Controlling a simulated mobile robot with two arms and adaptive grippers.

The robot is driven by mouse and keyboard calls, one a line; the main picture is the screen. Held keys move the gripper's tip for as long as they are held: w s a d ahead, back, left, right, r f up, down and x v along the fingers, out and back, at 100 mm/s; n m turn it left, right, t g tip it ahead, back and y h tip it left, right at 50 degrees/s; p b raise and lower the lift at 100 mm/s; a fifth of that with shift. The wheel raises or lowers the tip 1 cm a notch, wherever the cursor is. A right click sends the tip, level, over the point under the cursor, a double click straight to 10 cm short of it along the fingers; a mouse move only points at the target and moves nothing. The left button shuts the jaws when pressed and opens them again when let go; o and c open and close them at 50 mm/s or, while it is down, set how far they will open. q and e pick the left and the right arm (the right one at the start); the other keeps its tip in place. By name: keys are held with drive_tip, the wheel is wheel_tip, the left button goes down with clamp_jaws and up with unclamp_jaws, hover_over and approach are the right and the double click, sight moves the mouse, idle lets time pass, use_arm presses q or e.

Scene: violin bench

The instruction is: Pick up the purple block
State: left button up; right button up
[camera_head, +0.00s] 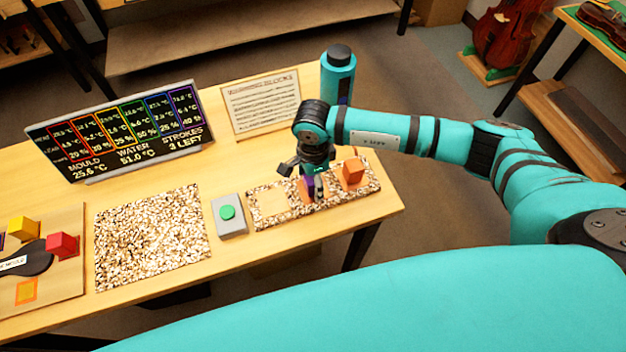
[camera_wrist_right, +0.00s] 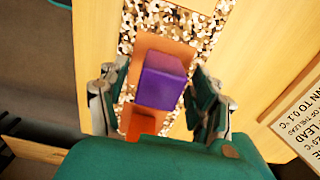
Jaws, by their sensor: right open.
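The purple block (camera_wrist_right: 163,80) sits on an orange square on the speckled strip, seen between the two open fingers in the right wrist view. It also shows in the head view (camera_head: 306,187), mostly hidden behind my right gripper (camera_head: 312,180). In the right wrist view my right gripper (camera_wrist_right: 160,103) has a finger on each side of the block, with a visible gap at each side. I cannot tell how far the fingertips reach down beside it. My left gripper is in neither view.
An orange block (camera_head: 353,172) stands close to the right on the same speckled strip (camera_head: 255,222). A grey box with a green button (camera_head: 228,213) is left of the strip. A speckled mat (camera_head: 150,240), red block (camera_head: 62,245) and yellow block (camera_head: 22,228) lie farther left. A display board (camera_head: 120,130) stands behind.

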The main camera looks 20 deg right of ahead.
drive_tip(key=c, duration=1.3)
drive_tip(key=shift+r, duration=0.15)
